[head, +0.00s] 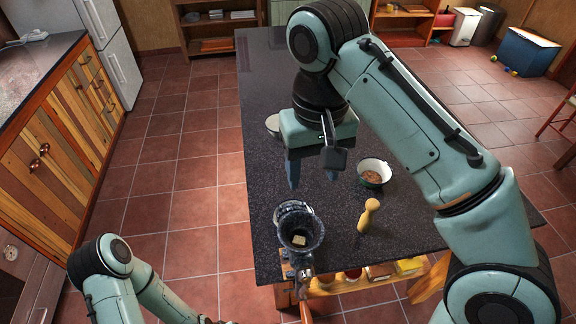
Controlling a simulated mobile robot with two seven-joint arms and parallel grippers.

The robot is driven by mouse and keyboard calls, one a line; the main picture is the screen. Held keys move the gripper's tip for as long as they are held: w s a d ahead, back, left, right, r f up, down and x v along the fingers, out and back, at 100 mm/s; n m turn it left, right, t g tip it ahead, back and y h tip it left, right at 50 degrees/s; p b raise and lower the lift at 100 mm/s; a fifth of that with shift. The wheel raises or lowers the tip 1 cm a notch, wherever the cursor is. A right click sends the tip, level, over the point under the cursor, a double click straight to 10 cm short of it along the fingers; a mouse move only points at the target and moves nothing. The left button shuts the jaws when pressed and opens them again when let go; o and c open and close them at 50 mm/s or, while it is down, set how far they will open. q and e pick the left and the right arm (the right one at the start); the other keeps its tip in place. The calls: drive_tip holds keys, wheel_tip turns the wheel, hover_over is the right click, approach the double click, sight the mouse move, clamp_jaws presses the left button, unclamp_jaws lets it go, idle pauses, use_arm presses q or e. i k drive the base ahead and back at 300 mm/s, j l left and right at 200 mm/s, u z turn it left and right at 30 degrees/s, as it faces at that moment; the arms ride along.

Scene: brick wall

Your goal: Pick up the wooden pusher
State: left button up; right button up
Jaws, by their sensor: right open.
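The wooden pusher (368,216) is a pale wooden piece with a rounded knob. It stands on the dark speckled counter (340,240), to the right of a dark meat grinder (298,228). My right gripper (313,178) is over the counter, open with its fingers pointing down. It is behind the grinder and up and left of the pusher in the picture, apart from it. Nothing shows between its fingers. My left arm is at the lower left, and its gripper is out of the picture.
A white bowl with brown contents (375,172) stands behind the pusher. A pale round dish (273,125) is partly hidden behind my right gripper. A shelf with jars and boxes (380,271) is under the counter's front edge. The counter right of the pusher is clear.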

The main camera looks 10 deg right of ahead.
sight(372, 205)
drive_tip(key=k+j, duration=0.2)
drive_tip(key=k, duration=0.3)
drive_tip(key=k+j, duration=0.2)
drive_tip(key=k, duration=0.25)
